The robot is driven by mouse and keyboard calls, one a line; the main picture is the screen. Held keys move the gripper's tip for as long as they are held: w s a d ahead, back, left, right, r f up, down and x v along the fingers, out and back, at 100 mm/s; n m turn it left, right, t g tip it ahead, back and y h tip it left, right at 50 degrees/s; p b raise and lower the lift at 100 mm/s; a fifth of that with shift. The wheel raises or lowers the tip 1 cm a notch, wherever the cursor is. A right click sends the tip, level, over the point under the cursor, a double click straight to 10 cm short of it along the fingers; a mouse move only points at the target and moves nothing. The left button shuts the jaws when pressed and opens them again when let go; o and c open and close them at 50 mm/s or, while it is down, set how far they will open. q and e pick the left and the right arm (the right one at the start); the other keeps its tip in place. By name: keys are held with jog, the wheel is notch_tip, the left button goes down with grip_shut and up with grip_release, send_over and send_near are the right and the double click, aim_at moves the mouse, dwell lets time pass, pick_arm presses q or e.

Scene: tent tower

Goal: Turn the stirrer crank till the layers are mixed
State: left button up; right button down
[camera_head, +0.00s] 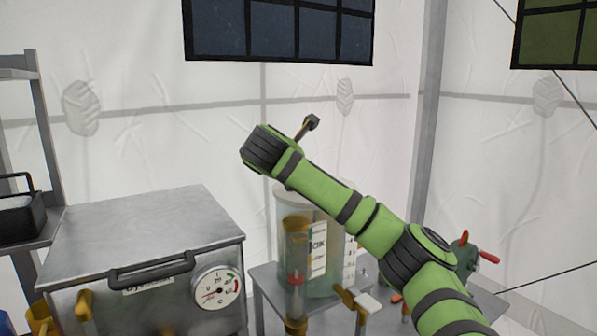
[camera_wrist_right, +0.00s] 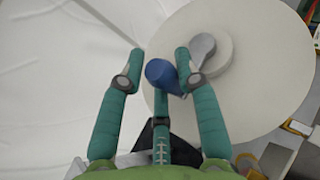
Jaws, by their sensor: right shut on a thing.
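The stirrer's clear tank (camera_head: 288,203) stands on a small grey table, with a white lettered label and greenish contents low down. My green right arm crosses in front and hides its top and crank in the head view. In the right wrist view, a round white lid (camera_wrist_right: 260,85) carries a grey crank arm (camera_wrist_right: 201,48) with a blue handle (camera_wrist_right: 160,73). My right gripper (camera_wrist_right: 157,62) is shut on the blue handle, with one finger on each side of it. The layers cannot be told apart clearly. My left gripper is in neither view.
A steel box (camera_head: 145,230) with a black handle and a dial gauge (camera_head: 215,286) stands at the left. An amber tube (camera_head: 297,250) stands before the tank. A green device with red handles (camera_head: 465,255) is at the right. White tent walls rise behind.

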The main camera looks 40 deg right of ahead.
jog(key=shift+w+d+r+m+g+h+p, duration=0.15)
jog(key=shift+w+m+g+h+p, duration=0.15)
jog(key=shift+m+g, duration=0.2)
jog(key=shift+w+a+r+m+g+h+p, duration=0.1)
jog(key=shift+w+r+m+g+h+p, duration=0.1)
jog(key=shift+m+g+h, duration=0.25)
jog(key=shift+w+d+m+g+h+p, duration=0.2)
jog(key=shift+w+m+g+h+p, duration=0.1)
jog(key=shift+m+g+p, duration=0.4)
jog(key=g+p, duration=0.1)
jog(key=m+p, duration=0.1)
jog(key=p, duration=0.1)
jog(key=w+m+g+h+p, duration=0.1)
jog(key=shift+d+f+g+p, duration=0.2)
jog(key=shift+d+g+p, duration=0.1)
jog(key=shift+g+p, duration=0.1)
jog(key=shift+d+f+m+g+p, duration=0.1)
jog(key=shift+m+g+p, duration=0.15)
jog(key=shift+m+p, duration=0.25)
jog(key=shift+w, duration=0.1)
jog(key=shift+f, duration=0.1)
jog(key=c, duration=0.9)
grip_release()
jog(key=shift+d, duration=0.15)
jog(key=shift+o, duration=0.2)
